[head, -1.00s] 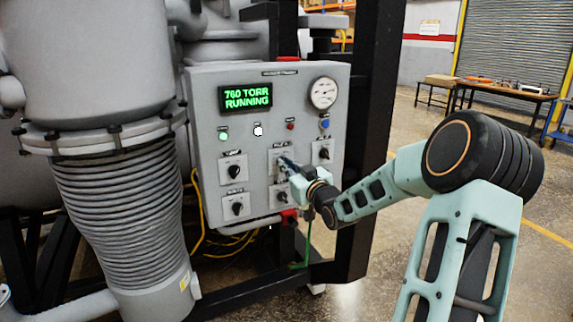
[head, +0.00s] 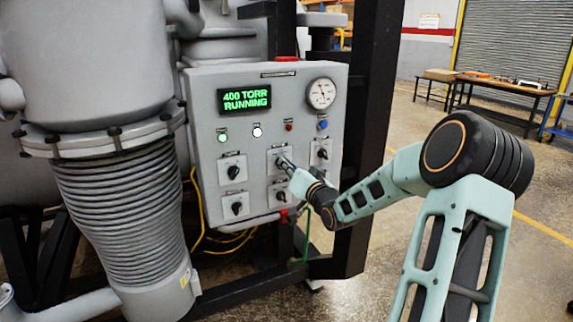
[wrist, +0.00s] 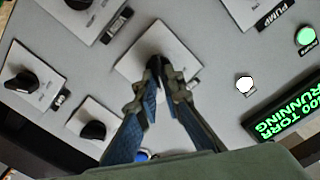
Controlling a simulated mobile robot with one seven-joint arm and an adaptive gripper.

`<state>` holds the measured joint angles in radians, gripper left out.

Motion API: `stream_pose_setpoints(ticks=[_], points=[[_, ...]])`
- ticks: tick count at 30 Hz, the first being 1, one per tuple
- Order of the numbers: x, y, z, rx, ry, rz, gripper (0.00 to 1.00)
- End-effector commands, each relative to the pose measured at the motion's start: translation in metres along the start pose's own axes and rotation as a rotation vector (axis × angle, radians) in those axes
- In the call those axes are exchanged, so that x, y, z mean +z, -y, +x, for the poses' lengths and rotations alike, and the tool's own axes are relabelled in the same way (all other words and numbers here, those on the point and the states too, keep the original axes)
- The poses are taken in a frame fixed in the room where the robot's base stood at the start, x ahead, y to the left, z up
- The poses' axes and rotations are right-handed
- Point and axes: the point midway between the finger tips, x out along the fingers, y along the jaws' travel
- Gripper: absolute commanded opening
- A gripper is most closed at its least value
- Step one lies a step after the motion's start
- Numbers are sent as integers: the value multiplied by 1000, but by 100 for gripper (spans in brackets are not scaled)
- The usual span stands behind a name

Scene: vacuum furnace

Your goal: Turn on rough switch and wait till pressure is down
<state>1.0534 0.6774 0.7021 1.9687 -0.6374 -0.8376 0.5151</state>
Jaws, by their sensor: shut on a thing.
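The grey control panel (head: 206,100) has a display (head: 244,99) reading 400 TORR RUNNING in green; it also shows in the wrist view (wrist: 283,118). My gripper (head: 283,162) is at the upper middle switch, which I take for the rough switch; its label is not readable. In the wrist view my gripper (wrist: 160,66) has its fingertips together on this switch's knob, in front of its white plate (wrist: 132,64). The fingers largely hide the knob, so its angle is unclear. The round pressure gauge (head: 321,93) is at the panel's upper right.
Other black knobs sit close by: upper left (head: 233,172), upper right (head: 322,153) and lower left (head: 237,208). A green light (head: 222,136) and a white light (head: 257,131) are above. A black frame post (head: 370,110) stands right of the panel. Open floor lies further right.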

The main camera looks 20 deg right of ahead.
Motion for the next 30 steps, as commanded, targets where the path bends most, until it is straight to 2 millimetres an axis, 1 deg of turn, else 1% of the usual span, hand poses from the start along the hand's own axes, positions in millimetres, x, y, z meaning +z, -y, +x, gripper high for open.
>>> stream_pose_setpoints(ticks=[14,15,18,20,27,30], points=[[0,0,0,0,0,18,0],[0,0,0,0,0,18,9],[0,0,0,0,0,17,20],[0,0,0,0,0,17,25],[0,0,0,0,0,16,25],[0,0,-4,1,0,15,25]])
